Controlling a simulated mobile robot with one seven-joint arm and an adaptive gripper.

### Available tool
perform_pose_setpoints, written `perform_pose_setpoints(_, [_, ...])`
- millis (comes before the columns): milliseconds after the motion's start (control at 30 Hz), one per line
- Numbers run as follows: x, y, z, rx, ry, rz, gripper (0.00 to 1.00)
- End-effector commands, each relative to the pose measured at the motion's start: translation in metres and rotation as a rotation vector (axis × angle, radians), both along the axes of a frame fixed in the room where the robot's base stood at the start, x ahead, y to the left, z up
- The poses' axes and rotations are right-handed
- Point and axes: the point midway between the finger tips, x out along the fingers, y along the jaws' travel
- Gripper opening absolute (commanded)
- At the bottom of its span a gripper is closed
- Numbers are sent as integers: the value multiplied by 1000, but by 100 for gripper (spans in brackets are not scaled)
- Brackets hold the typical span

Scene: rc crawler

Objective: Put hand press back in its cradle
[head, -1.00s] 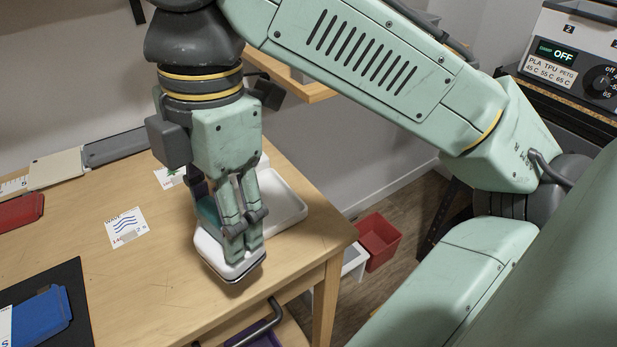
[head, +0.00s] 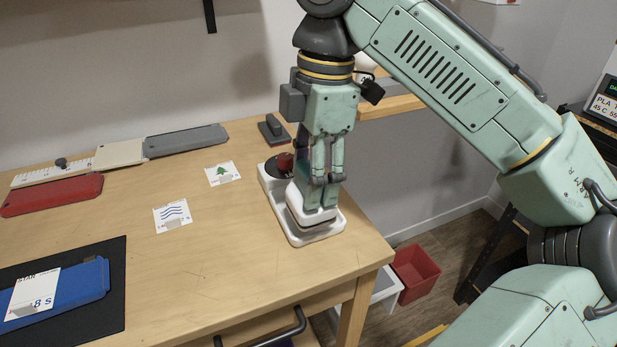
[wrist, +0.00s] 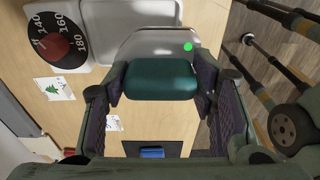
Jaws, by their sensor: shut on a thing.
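The hand press (head: 296,203) is white with a teal handle (wrist: 160,80). My gripper (head: 322,195) points straight down and is shut on that handle. In the wrist view the handle lies between both fingers, and a green light shows on the press body (wrist: 150,45). The white cradle (head: 270,198), with a dial at its back end, stands near the table's right corner. The press is over the cradle's front bay, roughly level and lined up with it. I cannot tell whether it rests on the cradle floor. My fingers hide part of the press.
The dial (head: 282,163) has a red knob, close to my gripper's left. A dark block with a handle (head: 273,129) stands behind. Two printed cards (head: 172,216) lie left on clear wood. A blue panel (head: 80,290) lies on a black mat (head: 112,300). A red bin (head: 415,273) is on the floor.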

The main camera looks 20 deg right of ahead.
Motion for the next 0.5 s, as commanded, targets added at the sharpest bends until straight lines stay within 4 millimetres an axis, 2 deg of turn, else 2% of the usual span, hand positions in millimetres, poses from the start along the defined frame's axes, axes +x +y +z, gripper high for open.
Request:
perform_pose_setpoints(100, [15, -4, 0, 0, 0, -2, 24])
perform_pose_setpoints(300, [32, -8, -2, 0, 1, -1, 24])
perform_pose_setpoints(500, [32, -9, -32, -3, 1, -2, 24])
